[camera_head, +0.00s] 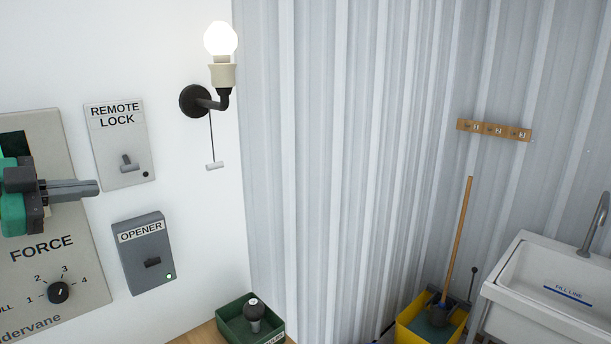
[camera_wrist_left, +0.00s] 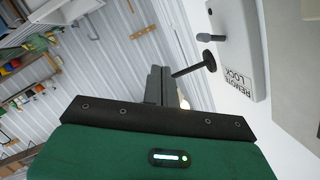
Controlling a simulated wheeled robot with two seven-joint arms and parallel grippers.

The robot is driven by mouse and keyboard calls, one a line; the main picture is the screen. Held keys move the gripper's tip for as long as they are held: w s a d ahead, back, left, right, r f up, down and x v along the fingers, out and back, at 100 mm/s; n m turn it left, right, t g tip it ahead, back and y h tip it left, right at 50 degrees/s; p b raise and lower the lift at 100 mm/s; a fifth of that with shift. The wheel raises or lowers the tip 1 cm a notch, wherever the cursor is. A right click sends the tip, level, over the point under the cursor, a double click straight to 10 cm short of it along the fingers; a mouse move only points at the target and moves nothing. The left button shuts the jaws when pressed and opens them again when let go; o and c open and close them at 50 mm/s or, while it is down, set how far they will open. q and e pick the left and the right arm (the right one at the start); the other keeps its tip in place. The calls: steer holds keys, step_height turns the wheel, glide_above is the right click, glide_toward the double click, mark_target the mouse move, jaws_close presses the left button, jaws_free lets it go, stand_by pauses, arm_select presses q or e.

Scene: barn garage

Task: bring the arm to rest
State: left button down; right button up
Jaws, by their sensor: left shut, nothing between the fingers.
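My left gripper (camera_head: 92,188) comes in from the left edge in the head view, with a green and black body and grey fingers. The fingers are shut with nothing between them. They appear in front of the wall, between the remote lock plate (camera_head: 122,145) and the opener box (camera_head: 145,253). In the left wrist view the shut fingers (camera_wrist_left: 158,85) point away from the camera, and the remote lock plate (camera_wrist_left: 238,50) with its toggle is to their right. I cannot tell the exact gap to the wall.
A force panel (camera_head: 60,265) with a dial is behind the left gripper. A lit wall lamp (camera_head: 221,75) with a pull cord is to the right. Below are a green box (camera_head: 235,325), a yellow bucket (camera_head: 408,335) with a wooden handle, and a white sink (camera_head: 520,270).

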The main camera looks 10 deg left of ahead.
arm_select(q)
steer(key=d+f+n+g+y, duration=0.2)
steer(key=d+f+n, duration=0.1)
steer(key=f, duration=1.4)
steer(key=d+f+n+g+y, duration=0.2)
steer(key=d+f, duration=0.1)
steer(key=f, duration=1.4)
steer(key=s+d+f+n+g+y, duration=0.2)
steer(key=s+d+f+n+g, duration=0.1)
steer(key=s+d+f, duration=0.55)
steer(key=s+d+f+n+g+y, duration=0.25)
steer(key=s+d+f, duration=0.25)
steer(key=s+f, duration=0.7)
step_height(320, 180, down, 22)
steer(key=g, duration=0.1)
steer(key=s+f, duration=0.4)
steer(key=f, duration=0.4)
steer(key=s+f, duration=0.4)
steer(key=f, duration=0.4)
steer(key=s+a+f+g, duration=0.1)
steer(key=s+a+f, duration=0.2)
steer(key=s+f, duration=0.7)
steer(key=s, duration=0.3)
steer(key=shift+f+g, duration=0.15)
steer(key=shift+g, duration=0.2)
